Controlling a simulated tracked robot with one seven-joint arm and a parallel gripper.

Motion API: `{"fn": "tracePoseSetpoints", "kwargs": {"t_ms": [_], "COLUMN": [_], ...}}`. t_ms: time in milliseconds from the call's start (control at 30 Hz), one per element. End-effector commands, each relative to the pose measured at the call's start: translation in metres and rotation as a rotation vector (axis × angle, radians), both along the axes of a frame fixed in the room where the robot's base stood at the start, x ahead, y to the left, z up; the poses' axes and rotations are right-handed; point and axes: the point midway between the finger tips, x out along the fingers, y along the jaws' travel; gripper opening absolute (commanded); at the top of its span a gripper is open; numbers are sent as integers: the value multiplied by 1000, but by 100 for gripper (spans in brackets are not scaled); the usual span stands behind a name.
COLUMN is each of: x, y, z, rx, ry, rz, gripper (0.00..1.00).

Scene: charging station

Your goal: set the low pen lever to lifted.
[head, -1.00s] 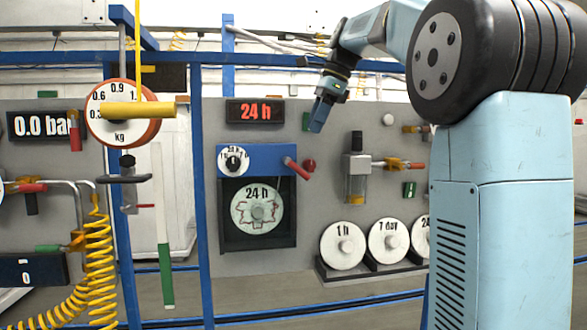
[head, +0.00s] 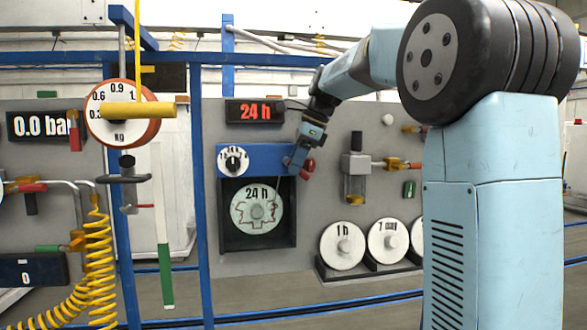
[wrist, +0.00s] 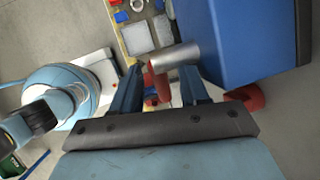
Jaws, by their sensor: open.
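The chart recorder has a blue top panel (head: 232,155) and a dark case with a 24 h chart disc (head: 256,206). Its pen lever, with a red grip (head: 304,175), is at the panel's right side, mostly hidden by my gripper (head: 294,163) in the head view. In the wrist view the lever shows as a silver shaft (wrist: 175,53) with a red grip (wrist: 151,82). My gripper (wrist: 160,88) is open there, its fingers on either side of the red grip. I cannot tell whether they touch it.
A filter unit (head: 356,170) is farther right. Spare chart discs (head: 342,245) stand on a shelf below. A hanging scale (head: 120,125) and a blue post (head: 202,200) are to the left.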

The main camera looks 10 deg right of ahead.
Motion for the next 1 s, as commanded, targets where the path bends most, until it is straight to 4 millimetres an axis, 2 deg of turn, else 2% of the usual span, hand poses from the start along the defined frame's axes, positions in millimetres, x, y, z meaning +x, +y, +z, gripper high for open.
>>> {"fn": "tracePoseSetpoints", "kwargs": {"t_ms": [200,500,1000], "x": [3,3,3], "y": [5,6,6], "z": [-14,-15,-15], "rx": [0,0,0], "ry": [1,0,0], "rz": [0,0,0], "gripper": [44,44,0]}}
